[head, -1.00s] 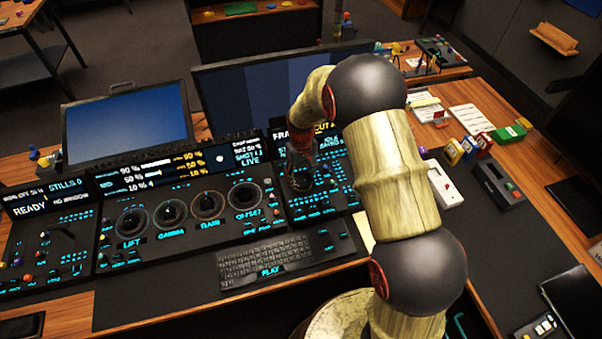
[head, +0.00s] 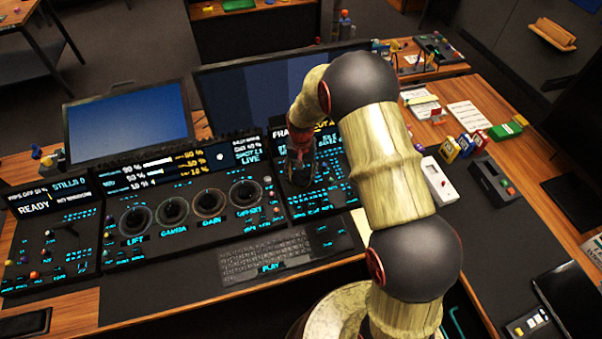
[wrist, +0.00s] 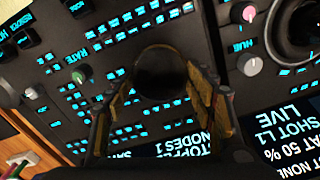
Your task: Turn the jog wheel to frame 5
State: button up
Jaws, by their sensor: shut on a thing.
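The jog wheel (wrist: 162,72) is a dark round knob between the fingers of my gripper (wrist: 160,85) in the wrist view. My gripper is shut on it, with one finger on each side. In the head view my gripper (head: 300,165) reaches down onto the right-hand panel (head: 325,190), and the arm and fingers hide most of the wheel. The panel's display (head: 325,127) begins with "FRA", but its number is hidden behind my arm. In the wrist view part of a display (wrist: 165,142) reads "STOPPED" and "NODES 1", partly covered by the gripper.
The trackball panel (head: 190,232) with several ringed balls lies left of my gripper. A keyboard (head: 265,260) lies in front, and a monitor (head: 245,95) stands behind. In the wrist view, small knobs, such as a green one (wrist: 85,73), sit near the fingers.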

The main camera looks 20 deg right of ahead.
aim_at(301, 175)
dwell(0.3)
jog(key=o, duration=1.2)
jog(key=shift+c, duration=0.2)
jog(key=shift+r, duration=0.15)
notch_tip(301, 175, up, 12)
